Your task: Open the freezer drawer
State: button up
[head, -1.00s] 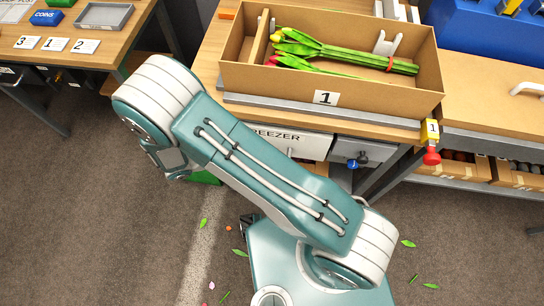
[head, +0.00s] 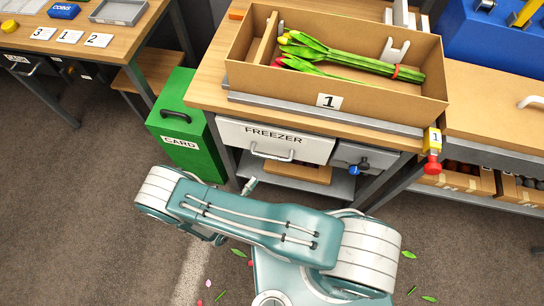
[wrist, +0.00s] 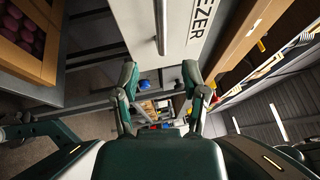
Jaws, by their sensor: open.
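The freezer drawer (head: 315,147) has a white front marked FREEZER and sits under the wooden tabletop, looking shut. Its grey bar handle (head: 272,153) is in plain view. In the wrist view, the drawer front (wrist: 190,22) shows turned on its side at the top, with the handle (wrist: 161,28) upright at top centre. My gripper (wrist: 160,72) is open and empty, its two dark green fingers apart. The handle lies beyond the fingertips, in line with the gap between them and not touching. In the head view, my arm mostly hides the gripper, below the drawer.
A cardboard box (head: 400,92) marked 1, holding tulips, stands on the table above. A small grey drawer (head: 362,157) with a blue knob is right of the freezer drawer. A green CARD bin (head: 187,120) stands left. The floor in front is open, with scattered leaves.

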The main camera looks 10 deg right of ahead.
aim_at(271, 156)
jog(key=x, duration=1)
jog(key=shift+w, duration=0.1)
grip_shut()
